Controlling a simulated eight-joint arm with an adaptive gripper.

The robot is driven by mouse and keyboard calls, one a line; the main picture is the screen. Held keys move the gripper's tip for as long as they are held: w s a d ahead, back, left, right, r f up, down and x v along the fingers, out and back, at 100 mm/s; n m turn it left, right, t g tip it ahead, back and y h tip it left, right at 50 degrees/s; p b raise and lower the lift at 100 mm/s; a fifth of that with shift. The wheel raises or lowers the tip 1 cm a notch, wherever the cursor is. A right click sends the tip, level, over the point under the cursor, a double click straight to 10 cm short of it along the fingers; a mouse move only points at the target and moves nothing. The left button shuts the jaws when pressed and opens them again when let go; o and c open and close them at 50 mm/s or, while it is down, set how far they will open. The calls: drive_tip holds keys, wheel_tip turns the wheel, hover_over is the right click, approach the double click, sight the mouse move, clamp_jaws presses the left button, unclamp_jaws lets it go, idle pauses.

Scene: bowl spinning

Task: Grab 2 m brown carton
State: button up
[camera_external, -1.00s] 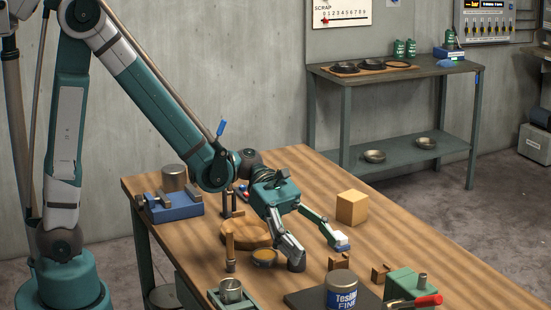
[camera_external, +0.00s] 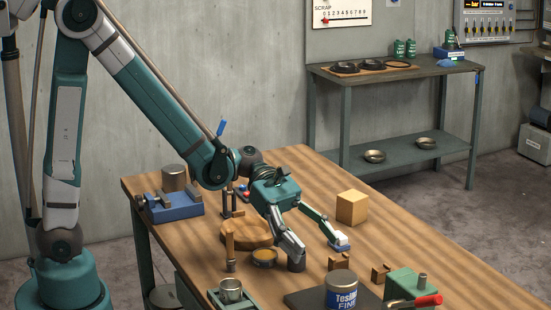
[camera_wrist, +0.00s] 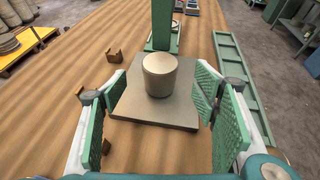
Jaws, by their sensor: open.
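A brown carton (camera_external: 351,208), a small tan box, stands upright on the wooden bench in the external view. My gripper (camera_external: 316,243) is open and empty, with its fingers spread wide. The carton is behind and to the right of the fingers, apart from them. In the wrist view my gripper (camera_wrist: 157,112) has its two green pads on either side of a tan cylinder (camera_wrist: 160,75) on a grey plate (camera_wrist: 130,103), touching neither pad as far as I can tell. I cannot make out the carton in the wrist view.
A round wooden board (camera_external: 243,233) is left of my gripper. Bench is clear behind the carton.

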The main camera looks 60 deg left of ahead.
drive_tip(key=shift+r, duration=2)
drive_tip(key=g+y+p, duration=0.2)
drive_tip(key=y+p, duration=1)
drive_tip(key=p, duration=0.6)
approach(351, 194)
drive_tip(key=shift+n, duration=0.4)
drive_tip(key=f, duration=0.5)
drive_tip(key=shift+d+b, duration=0.3)
drive_tip(key=shift+b, duration=0.1)
drive_tip(key=shift+s+f, duration=0.1)
drive_tip(key=shift+f, duration=0.25)
drive_tip(key=shift+d+f, duration=0.2)
drive_tip(key=shift+f, duration=1.05)
drive_tip(key=shift+f, duration=0.1)
